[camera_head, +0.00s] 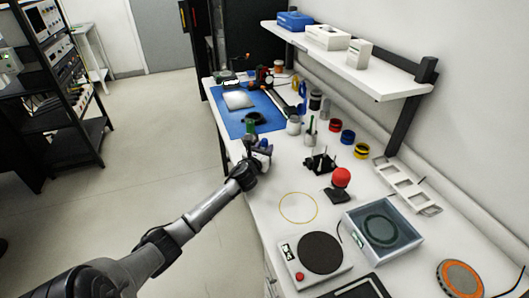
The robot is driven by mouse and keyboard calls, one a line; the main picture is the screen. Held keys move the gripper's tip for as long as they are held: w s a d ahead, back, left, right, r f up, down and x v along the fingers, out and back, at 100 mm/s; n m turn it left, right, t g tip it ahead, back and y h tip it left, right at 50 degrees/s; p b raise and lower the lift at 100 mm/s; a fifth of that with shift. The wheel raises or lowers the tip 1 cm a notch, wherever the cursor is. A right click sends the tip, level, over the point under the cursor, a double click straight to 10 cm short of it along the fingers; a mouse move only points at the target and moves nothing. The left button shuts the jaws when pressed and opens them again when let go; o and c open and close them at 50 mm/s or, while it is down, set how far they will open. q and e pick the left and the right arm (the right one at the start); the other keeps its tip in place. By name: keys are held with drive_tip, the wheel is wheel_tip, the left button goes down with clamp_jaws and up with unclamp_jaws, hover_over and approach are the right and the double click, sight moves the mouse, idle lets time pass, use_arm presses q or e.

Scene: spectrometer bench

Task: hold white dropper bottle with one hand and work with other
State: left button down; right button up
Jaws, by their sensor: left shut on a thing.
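My left gripper (260,153) is at the front edge of the white bench, left of its middle. It is shut on a small white item that looks like the white dropper bottle (264,158). The fingers and wrist cover much of it, so its tilt and whether it touches the bench are hard to tell. My left arm reaches in from the lower left. My right gripper is not in view.
A blue mat (232,122) lies beyond the gripper. A white jar (293,126) and a black rack (320,162) stand to its right. A red ball on a stand (341,178), a yellow ring (283,217) and a hot plate (290,260) are nearer. A shelf (345,62) overhangs the back.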

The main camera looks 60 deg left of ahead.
use_arm(q)
drive_tip(key=shift+f, duration=0.25)
drive_tip(key=shift+f, duration=0.1)
drive_tip(key=c, duration=1)
unclamp_jaws()
drive_tip(key=shift+c, duration=0.2)
drive_tip(key=o, duration=0.3)
